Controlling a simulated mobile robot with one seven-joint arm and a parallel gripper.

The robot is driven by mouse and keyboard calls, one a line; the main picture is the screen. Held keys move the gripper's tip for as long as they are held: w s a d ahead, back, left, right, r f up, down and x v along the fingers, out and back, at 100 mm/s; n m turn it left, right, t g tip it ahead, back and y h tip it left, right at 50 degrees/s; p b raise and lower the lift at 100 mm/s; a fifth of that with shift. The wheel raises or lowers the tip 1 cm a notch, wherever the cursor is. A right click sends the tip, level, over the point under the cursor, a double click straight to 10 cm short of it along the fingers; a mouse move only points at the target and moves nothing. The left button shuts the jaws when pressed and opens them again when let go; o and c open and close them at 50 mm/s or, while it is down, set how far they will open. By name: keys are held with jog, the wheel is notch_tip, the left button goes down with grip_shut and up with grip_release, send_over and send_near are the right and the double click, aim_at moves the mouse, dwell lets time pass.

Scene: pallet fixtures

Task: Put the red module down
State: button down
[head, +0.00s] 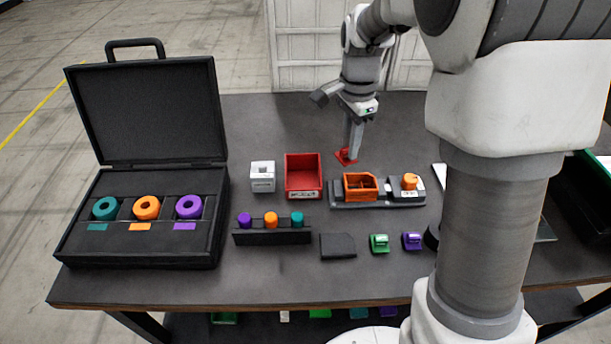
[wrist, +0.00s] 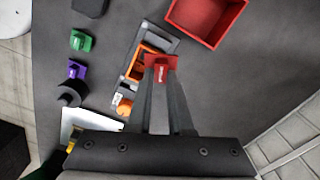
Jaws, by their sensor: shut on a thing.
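The red module (head: 346,157) is a small red piece at the tips of my gripper (head: 352,148). In the wrist view the red module (wrist: 160,68) sits between the two fingertips (wrist: 161,80), which are shut on it. In the head view it is behind the grey fixture (head: 378,202) and right of the red bin (head: 304,177). I cannot tell whether it touches the table. The fixture holds an orange tray-like module (head: 361,186) and a round orange piece (head: 409,182).
A white block (head: 262,176) stands left of the bin. A rack (head: 271,237) of coloured pegs, a dark plate (head: 338,246), and green (head: 379,243) and purple (head: 412,241) pieces lie in front. An open black case (head: 140,240) holds coloured rings at left. The table behind the bin is clear.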

jog(key=w+a+f, duration=0.1)
jog(key=a+f, duration=0.1)
jog(key=a, duration=0.1)
jog(key=w+a+f, duration=0.1)
jog(key=a, duration=0.2)
jog(key=a+f, duration=0.2)
jog(key=a, duration=0.1)
jog(key=shift+w+f, duration=0.35)
jog(key=shift+w, duration=0.05)
jog(key=shift+f, duration=2.05)
jog(key=shift+f+b, duration=0.2)
jog(key=shift+b, duration=0.15)
jog(key=c, duration=0.8)
grip_release()
